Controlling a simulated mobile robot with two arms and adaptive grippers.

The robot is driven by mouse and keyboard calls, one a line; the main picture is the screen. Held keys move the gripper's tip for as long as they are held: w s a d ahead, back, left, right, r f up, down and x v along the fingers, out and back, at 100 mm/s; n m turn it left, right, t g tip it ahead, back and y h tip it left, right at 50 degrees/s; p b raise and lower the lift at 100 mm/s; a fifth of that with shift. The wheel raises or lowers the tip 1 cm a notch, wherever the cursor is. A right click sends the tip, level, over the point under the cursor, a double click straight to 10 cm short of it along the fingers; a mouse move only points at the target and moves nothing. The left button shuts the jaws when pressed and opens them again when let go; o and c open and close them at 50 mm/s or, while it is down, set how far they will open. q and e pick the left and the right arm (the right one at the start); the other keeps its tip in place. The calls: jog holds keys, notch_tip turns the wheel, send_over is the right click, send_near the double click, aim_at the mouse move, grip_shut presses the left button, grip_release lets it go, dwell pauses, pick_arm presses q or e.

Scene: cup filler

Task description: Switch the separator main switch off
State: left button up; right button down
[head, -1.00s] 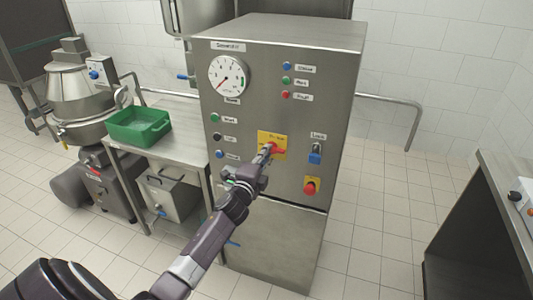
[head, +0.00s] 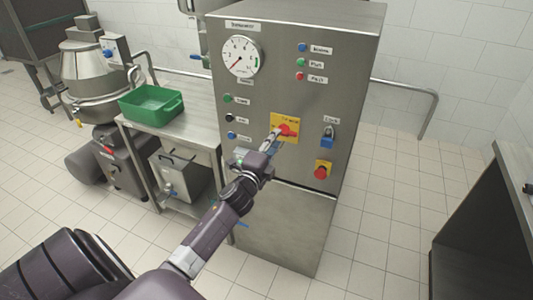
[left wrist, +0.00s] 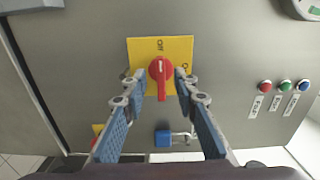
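The separator main switch is a red rotary knob (left wrist: 161,75) on a yellow plate (left wrist: 178,52). In the left wrist view its long grip points down the picture, with the OFF mark above it and another mark, partly legible, to the right. In the head view the knob (head: 288,130) sits on the front of a steel cabinet (head: 290,215), its grip pointing right. My left gripper (left wrist: 161,77) is open, with one finger on each side of the knob and small gaps visible. It also shows in the head view (head: 272,140), partly covering the plate. My right gripper is not in view.
A blue padlock (head: 327,137) and a red emergency button (head: 322,170) are right of the switch. A gauge (head: 240,57) and several coloured buttons share the panel. A green crate (head: 151,106) stands on a steel table to the left. Open floor lies right of the cabinet.

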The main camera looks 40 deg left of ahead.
pick_arm(q)
jog(key=v, duration=0.8)
jog(key=shift+s, duration=0.3)
jog(key=shift+d+f, duration=0.1)
jog(key=s+d+f+n+g+h, duration=0.1)
jog(key=s+d+f+n+g, duration=0.3)
jog(key=f, duration=0.9)
jog(key=s+d+f+n+g, duration=0.15)
jog(key=s+f, duration=0.35)
jog(key=f, duration=0.8)
jog(key=s+d+f+n+g+h, duration=0.1)
jog(key=s+d+f+g, duration=0.3)
jog(key=f, duration=0.9)
jog(key=s+d+f+n+g, duration=0.2)
jog(key=s+f, duration=0.4)
jog(key=s, duration=0.5)
jog(key=s+d+f+n+g+h, duration=0.1)
jog(key=s+f, duration=0.5)
jog(key=s, duration=0.6)
jog(key=s+d+f+n+g+h, duration=0.1)
jog(key=s+d+f+n+g, duration=0.2)
jog(key=s+f, duration=0.4)
jog(key=s+d+g, duration=0.1)
jog(key=s, duration=0.4)
jog(key=shift+s+d, duration=0.2)
jog(key=shift+s, duration=0.05)
